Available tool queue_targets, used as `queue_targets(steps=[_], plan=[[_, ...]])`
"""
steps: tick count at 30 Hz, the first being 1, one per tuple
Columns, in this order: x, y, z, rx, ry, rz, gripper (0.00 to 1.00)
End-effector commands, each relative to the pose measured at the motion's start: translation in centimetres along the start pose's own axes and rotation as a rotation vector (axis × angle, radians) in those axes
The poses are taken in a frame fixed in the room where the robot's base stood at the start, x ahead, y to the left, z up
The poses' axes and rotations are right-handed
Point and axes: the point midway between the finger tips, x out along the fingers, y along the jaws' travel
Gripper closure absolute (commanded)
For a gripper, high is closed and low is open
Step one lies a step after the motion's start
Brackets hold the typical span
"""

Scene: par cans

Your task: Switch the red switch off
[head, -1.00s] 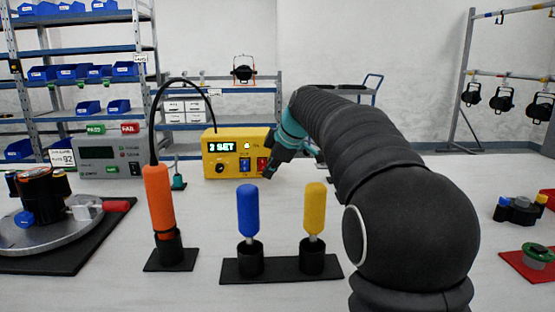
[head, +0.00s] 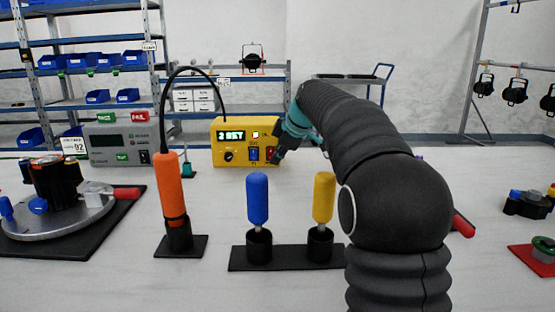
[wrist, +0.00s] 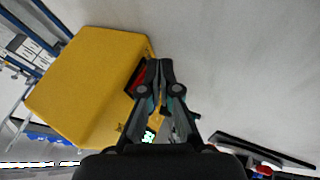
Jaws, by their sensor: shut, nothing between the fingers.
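The yellow control box (head: 226,152) stands at the back of the table, with a lit display, a black knob, a blue switch (head: 254,154) and a red switch (head: 270,152) at its right end. My gripper (head: 277,160) is shut and empty in front of the red switch and partly covers it. In the wrist view the shut fingertips (wrist: 160,66) are close beside the box (wrist: 88,82), at the red switch (wrist: 138,80), which shows partly behind a finger. Contact and the switch's position cannot be told.
A grey box (head: 110,157) stands left of the yellow one. An orange tool (head: 170,190) with a black cable, and blue (head: 257,197) and yellow (head: 324,197) handled tools in holders, stand in front. A round fixture (head: 50,215) is at left.

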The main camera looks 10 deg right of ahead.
Motion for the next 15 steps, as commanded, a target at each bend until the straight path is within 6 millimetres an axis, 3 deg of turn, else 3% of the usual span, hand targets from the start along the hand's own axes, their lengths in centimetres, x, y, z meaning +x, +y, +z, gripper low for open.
queue_targets(steps=[5, 15], plan=[[0.9, -0.02, 0.34, -0.022, 0.012, 0.059, 1.0], [0.18, 0.4, 0.0, -0.021, 0.011, 0.057, 1.0]])
